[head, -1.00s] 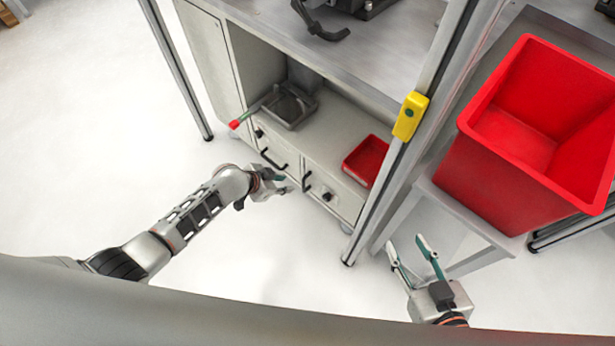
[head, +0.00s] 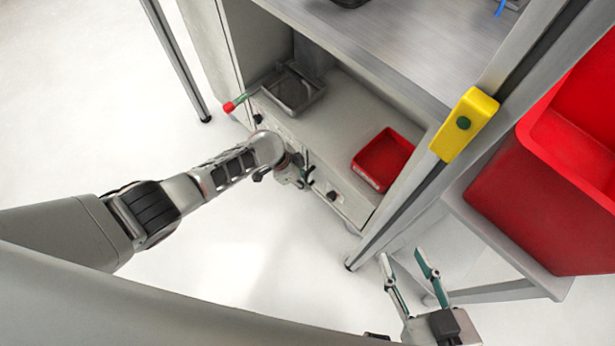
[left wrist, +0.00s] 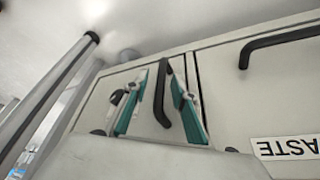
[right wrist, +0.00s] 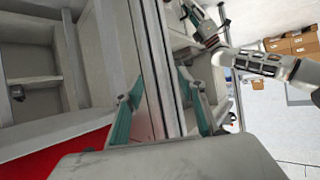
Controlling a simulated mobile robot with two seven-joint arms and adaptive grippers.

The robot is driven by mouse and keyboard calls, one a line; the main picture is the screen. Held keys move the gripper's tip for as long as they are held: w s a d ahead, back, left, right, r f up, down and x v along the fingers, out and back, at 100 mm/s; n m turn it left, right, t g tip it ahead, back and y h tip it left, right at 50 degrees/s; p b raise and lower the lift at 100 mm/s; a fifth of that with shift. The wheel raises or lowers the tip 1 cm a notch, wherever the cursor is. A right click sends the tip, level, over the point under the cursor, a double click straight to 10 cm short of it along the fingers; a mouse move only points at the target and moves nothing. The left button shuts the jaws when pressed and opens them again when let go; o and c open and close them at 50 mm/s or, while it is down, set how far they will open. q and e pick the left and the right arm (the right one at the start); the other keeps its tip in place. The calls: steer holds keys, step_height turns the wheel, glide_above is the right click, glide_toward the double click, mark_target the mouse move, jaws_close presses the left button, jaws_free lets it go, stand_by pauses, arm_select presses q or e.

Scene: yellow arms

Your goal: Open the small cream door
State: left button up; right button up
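The small cream door (head: 347,203) is the right-hand front low on the cabinet, with a black knob and an upright black handle. In the left wrist view the door (left wrist: 92,108) fills the left part. Its black handle (left wrist: 160,98) stands between the two teal-padded fingers of my left gripper (left wrist: 159,105), which are open with gaps on both sides. In the head view my left gripper (head: 303,176) is at the door's left edge and partly hides the handle. The door looks closed. My right gripper (head: 408,262) is open and empty, right of the cabinet post.
A wider cream front with a WASTE label (left wrist: 288,147) adjoins the door. A red tray (head: 384,160) and a metal basin (head: 293,90) sit on the shelf above. A metal post with a yellow button box (head: 465,124) and a red bin (head: 545,190) stand right. Floor in front is clear.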

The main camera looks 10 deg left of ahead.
arm_select(q)
steer(key=shift+x, duration=0.75)
steer(key=shift+w+r, duration=0.15)
jaws_close()
